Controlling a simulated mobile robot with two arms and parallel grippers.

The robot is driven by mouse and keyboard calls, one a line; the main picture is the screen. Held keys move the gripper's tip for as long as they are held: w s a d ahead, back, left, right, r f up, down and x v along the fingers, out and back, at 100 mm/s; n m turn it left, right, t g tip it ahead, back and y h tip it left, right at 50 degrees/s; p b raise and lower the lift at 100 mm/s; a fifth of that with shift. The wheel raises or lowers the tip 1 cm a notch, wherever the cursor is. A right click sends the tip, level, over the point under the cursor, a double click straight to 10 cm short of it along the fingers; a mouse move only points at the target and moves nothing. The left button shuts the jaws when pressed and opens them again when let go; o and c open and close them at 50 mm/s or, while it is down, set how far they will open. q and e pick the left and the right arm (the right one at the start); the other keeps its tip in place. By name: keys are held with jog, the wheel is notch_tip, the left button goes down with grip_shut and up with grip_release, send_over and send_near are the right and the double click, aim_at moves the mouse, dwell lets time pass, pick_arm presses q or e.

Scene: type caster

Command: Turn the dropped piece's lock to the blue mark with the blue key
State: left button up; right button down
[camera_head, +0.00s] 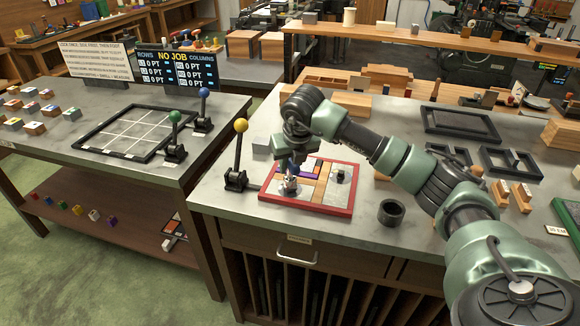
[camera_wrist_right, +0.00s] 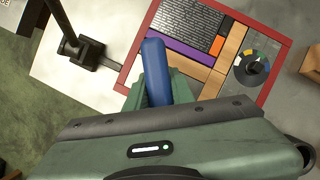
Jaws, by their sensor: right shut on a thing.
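My right gripper (camera_head: 287,160) is over the left part of a red-framed tray (camera_head: 348,212), shut on the blue key (camera_wrist_right: 155,72). The blue key also shows as a small blue bit in the head view (camera_head: 293,168). Just below it a small silver piece (camera_head: 289,188) stands in the tray; whether they touch I cannot tell. The silver piece is hidden in the wrist view. A round dark lock with coloured marks (camera_wrist_right: 252,68) sits in the tray, apart from the key; a small dark round piece (camera_head: 340,175) shows there in the head view. My left gripper is not in view.
A yellow-knobbed lever (camera_head: 238,150) stands close left of the tray. A dark cup (camera_head: 391,212) stands to its right. Wooden blocks and black frames (camera_head: 462,123) lie further right. The bench strip in front of the tray is clear.

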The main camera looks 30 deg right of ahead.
jog(key=shift+r, duration=0.15)
jog(key=shift+r+p, duration=2.2)
jog(key=shift+r, duration=1.25)
jog(key=c, duration=1.9)
grip_release()
jog(key=shift+f, duration=0.1)
grip_shut()
jog(key=shift+a, duration=0.1)
